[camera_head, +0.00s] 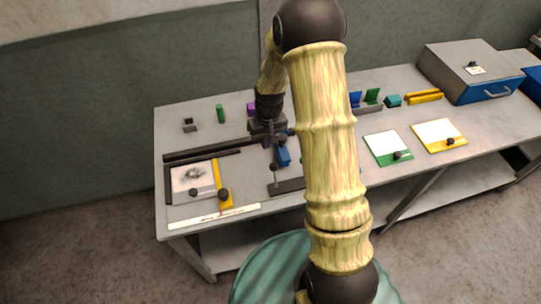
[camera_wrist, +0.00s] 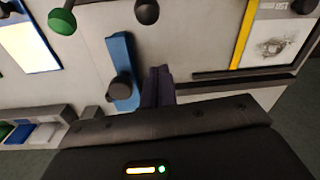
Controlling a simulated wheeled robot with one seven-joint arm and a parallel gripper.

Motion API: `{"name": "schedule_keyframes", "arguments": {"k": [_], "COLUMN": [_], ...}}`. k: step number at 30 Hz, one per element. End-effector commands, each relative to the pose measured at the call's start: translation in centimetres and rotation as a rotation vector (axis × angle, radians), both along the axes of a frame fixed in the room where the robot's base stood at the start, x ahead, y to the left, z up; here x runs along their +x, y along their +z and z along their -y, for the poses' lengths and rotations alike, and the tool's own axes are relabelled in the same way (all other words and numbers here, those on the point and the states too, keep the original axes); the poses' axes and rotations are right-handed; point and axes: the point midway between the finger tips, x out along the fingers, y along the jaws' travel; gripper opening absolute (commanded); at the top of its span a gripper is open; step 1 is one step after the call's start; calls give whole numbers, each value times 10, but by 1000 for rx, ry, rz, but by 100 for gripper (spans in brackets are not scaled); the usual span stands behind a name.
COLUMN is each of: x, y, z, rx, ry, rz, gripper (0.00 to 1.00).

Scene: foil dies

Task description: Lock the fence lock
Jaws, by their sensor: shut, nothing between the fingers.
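My gripper (camera_head: 267,140) is shut and empty above the middle of the bench. In the wrist view its closed dark fingers (camera_wrist: 158,85) appear right beside a blue bar (camera_wrist: 121,50) with a dark round knob (camera_wrist: 120,88); I cannot tell whether they touch. The blue bar also shows below my gripper in the head view (camera_head: 283,156). A yellow bar (camera_head: 224,178) with a black knob (camera_head: 223,195) lies along the right side of a picture sheet (camera_head: 193,176); the yellow bar shows in the wrist view too (camera_wrist: 243,35). I cannot tell which knob is the fence lock.
Dark rails (camera_head: 203,155) run behind and left of the sheet. A dark base (camera_head: 287,187) with upright levers stands in front of the blue bar. Green (camera_head: 387,148) and yellow (camera_head: 438,135) boards lie right. A grey box (camera_head: 470,65) stands far right. My arm hides the bench's middle.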

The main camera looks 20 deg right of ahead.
Motion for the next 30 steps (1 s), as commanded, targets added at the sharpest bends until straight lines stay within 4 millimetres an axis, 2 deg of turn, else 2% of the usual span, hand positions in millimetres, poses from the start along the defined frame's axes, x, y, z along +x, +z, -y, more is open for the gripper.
{"name": "schedule_keyframes", "arguments": {"k": [11, 12, 18, 30], "x": [0, -8, -31, -36], "y": [-52, -44, -38, -39], "z": [-2, -1, 3, 4], "rx": [0, 0, 0, 0], "ry": [-1, -2, -1, 0], "rz": [-2, -2, 0, 1], "gripper": [0, 0, 0, 0]}}
